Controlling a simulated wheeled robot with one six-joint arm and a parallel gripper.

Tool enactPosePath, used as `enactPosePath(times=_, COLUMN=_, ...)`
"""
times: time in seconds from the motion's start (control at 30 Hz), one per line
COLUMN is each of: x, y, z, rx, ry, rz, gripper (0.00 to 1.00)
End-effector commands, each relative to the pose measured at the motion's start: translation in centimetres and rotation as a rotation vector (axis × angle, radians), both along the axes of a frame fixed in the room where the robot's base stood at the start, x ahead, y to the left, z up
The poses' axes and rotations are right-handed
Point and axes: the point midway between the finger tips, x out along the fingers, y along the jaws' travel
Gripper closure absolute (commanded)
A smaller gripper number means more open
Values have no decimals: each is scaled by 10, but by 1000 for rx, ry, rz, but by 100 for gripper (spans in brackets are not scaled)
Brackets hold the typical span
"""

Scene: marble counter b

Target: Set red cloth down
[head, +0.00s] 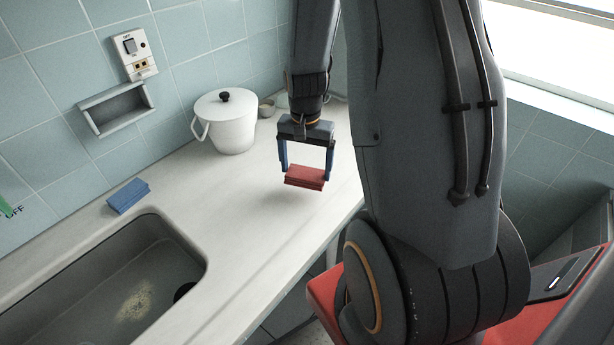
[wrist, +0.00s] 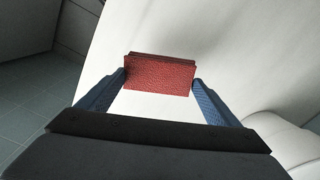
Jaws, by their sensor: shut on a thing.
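The red cloth (head: 305,177) is a small folded stack, held between the two blue fingers of my gripper (head: 306,172). In the head view it is over the counter, to the right of the white pot. It appears slightly above the surface, with a soft shadow below it; the exact gap is hard to tell. In the wrist view the red cloth (wrist: 160,73) spans between the fingertips of my gripper (wrist: 160,80), with the pale counter behind it.
The marble counter (head: 255,190) is clear around the cloth. A blue folded cloth (head: 128,196) lies beside the sink (head: 130,285). The counter's front edge is near on the right.

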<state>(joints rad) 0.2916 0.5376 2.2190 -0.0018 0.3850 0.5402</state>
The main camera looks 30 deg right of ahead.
Motion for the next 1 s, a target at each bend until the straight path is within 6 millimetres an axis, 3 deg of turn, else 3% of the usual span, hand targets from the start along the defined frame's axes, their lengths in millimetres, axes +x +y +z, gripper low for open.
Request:
enactPosePath(times=0.4, x=-1, y=0, z=-40, rx=1, ry=1, rz=0, gripper=33)
enactPosePath(times=0.83, x=0, y=0, z=-46, rx=0, ry=-1, rz=-1, gripper=33)
enactPosePath(times=0.87, x=0, y=0, z=-45, rx=-1, ry=-2, rz=-1, gripper=10)
enactPosePath(times=0.9, x=0, y=0, z=-45, rx=-1, ry=-2, rz=-1, gripper=3)
enactPosePath(times=1.0, x=0, y=0, z=-45, rx=-1, ry=-2, rz=-1, gripper=0)
